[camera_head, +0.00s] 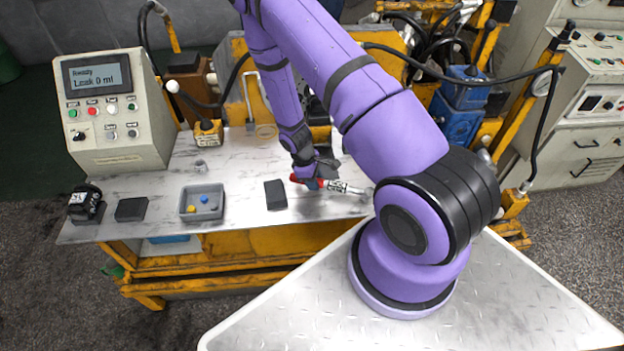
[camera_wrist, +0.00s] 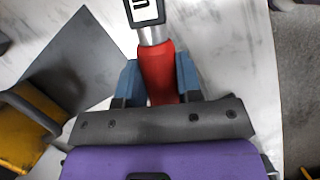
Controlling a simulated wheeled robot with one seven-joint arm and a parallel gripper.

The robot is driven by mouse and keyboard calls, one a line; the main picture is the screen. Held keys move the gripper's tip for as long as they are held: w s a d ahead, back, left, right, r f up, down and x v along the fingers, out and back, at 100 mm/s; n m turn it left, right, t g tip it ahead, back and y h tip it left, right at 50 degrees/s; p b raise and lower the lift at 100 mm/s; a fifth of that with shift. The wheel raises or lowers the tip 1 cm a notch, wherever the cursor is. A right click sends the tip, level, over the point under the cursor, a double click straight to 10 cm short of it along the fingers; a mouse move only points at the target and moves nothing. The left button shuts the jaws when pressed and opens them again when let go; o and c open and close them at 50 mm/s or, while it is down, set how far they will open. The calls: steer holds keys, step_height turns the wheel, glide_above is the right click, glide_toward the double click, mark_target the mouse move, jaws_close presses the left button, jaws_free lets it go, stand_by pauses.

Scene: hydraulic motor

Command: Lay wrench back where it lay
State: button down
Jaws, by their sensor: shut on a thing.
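The wrench (camera_head: 343,187) has a red handle and a silver shaft with a white label. It lies sideways at my gripper (camera_head: 314,183), over the right part of the metal table. In the wrist view my gripper (camera_wrist: 160,82) has its two blue-grey fingers on either side of the red handle of the wrench (camera_wrist: 158,68), shut on it. The label and shaft point away from the gripper, and the wrench's far end is out of that view. I cannot tell whether the wrench touches the table top (camera_head: 240,225) or hangs just above it.
A black block (camera_head: 275,195) lies just left of the gripper. A grey tray (camera_head: 187,207) with small yellow and blue parts stands farther left. Yellow machinery and hoses stand behind. The table's front edge is close.

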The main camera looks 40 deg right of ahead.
steer(key=c, duration=0.8)
jaws_free()
steer(key=a+r+m+t+y, duration=0.1)
steer(key=a+r+m+t, duration=0.15)
steer(key=r, duration=1.75)
steer(key=a+r+m+t, duration=0.1)
steer(key=a+r, duration=0.3)
steer(key=r, duration=1.6)
steer(key=s+a+r+m+t, duration=0.1)
steer(key=s+r, duration=0.4)
steer(key=s, duration=0.1)
steer(key=s+a+r+m+t, duration=0.1)
steer(key=s+a+r+t, duration=0.1)
steer(key=s+r, duration=0.4)
steer(key=s+a+r+m+t+y, duration=0.1)
steer(key=s+a+r, duration=0.1)
steer(key=s+r, duration=0.3)
steer(key=shift+s+a+r+m+t, duration=0.1)
steer(key=shift+s+r+m+t, duration=0.1)
steer(key=shift+s, duration=0.35)
steer(key=shift+s+r+m+t, duration=0.1)
steer(key=shift+s+m+t, duration=0.05)
steer(key=shift+s, duration=0.4)
